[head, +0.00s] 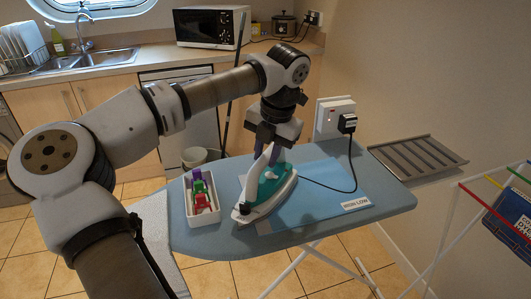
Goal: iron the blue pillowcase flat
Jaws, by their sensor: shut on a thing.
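The blue pillowcase (318,188) lies spread on the ironing board (215,238), close to it in colour. A small white label reading "IRON LOW" (355,204) lies at its front right. A white and teal iron (270,190) rests over the pillowcase's left part, its nose toward the front left. My gripper (269,152) comes down from above and is shut on the iron's handle. The iron and gripper hide part of the cloth. I cannot tell whether the iron's sole touches the cloth.
A white tray of coloured pegs (188,207) stands left of the iron. The iron's dark cord runs right to a plug (348,123) at the wall socket (331,116). A metal rack (418,157) is beyond the board's right end; a drying rack (469,196) stands at right.

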